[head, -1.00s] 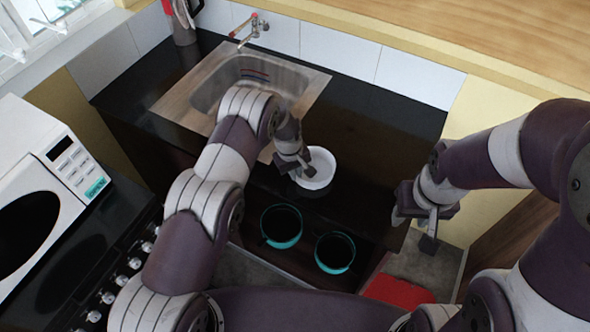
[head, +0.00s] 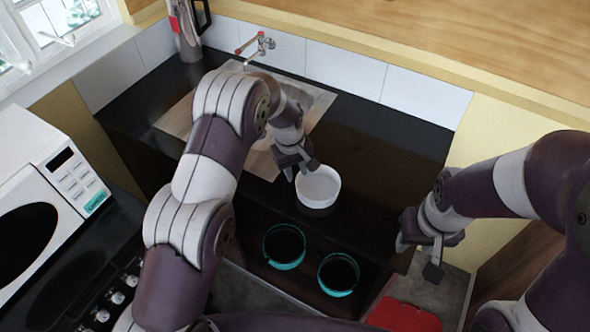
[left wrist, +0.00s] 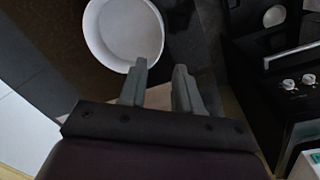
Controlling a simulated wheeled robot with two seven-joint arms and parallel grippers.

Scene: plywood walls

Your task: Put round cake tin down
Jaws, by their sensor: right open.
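The round cake tin (head: 318,187) is white inside and sits upright on the black countertop (head: 375,150), near its front edge. In the left wrist view the tin (left wrist: 122,30) shows at the top, left of the fingers. My left gripper (head: 297,169) is at the tin's far left side in the head view. Its two fingers (left wrist: 160,68) are spread with a gap between them. The left fingertip overlaps the tin's rim in that view; contact cannot be told. My right gripper (head: 420,252) is open and empty, to the right of the tin.
Two teal-rimmed pots (head: 285,247) (head: 338,275) stand lower, in front of the counter. A sink (head: 243,100) with a tap (head: 258,45) lies behind my left arm. A microwave (head: 45,190) is at left. A red item (head: 402,315) is at lower right. Counter right of the tin is clear.

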